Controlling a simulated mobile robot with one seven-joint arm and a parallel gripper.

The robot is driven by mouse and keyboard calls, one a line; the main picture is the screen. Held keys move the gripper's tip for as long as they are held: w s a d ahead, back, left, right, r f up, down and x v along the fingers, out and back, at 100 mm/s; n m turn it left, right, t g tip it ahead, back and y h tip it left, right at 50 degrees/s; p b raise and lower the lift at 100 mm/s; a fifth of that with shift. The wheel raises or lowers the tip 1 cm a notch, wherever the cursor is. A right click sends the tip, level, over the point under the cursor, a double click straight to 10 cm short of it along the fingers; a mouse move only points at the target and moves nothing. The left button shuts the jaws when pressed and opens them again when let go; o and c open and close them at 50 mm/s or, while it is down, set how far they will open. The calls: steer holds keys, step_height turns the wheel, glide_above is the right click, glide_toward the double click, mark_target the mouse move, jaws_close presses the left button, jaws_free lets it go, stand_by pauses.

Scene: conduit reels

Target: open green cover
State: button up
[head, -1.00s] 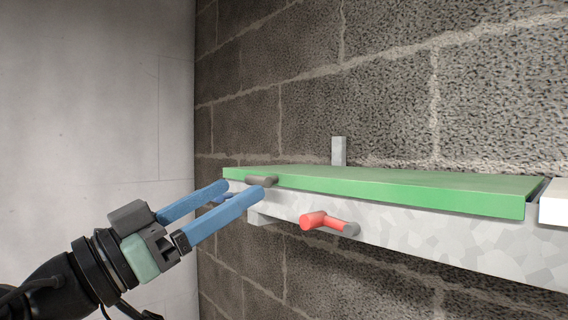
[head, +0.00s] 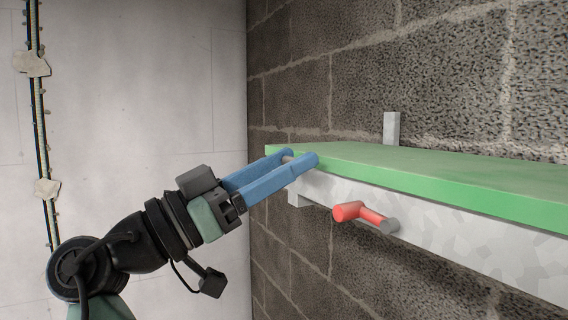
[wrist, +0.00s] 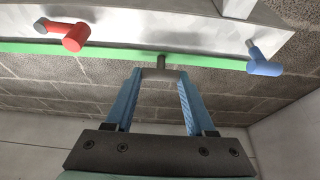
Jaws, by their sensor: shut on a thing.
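The green cover (head: 420,180) lies flat along the top of a grey metal trough (head: 440,243) on the block wall. In the wrist view its front edge is a thin green strip (wrist: 115,52). A grey T-shaped handle (wrist: 161,72) sticks out from that edge. My gripper (head: 301,157) is at the left end of the cover in the head view, its blue fingers shut on this handle. In the wrist view my gripper (wrist: 160,74) has the handle's crossbar between its fingertips. The fingers hide most of the handle in the head view.
A red-ended lever (head: 362,215) projects from the trough's front, right of my gripper. A blue lever (wrist: 264,60) shows in the wrist view on the other side. A grey upright bracket (head: 391,128) stands behind the cover. Cables (head: 38,120) run down the pale wall at left.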

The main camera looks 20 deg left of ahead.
jaws_close()
steer(key=shift+r, duration=0.1)
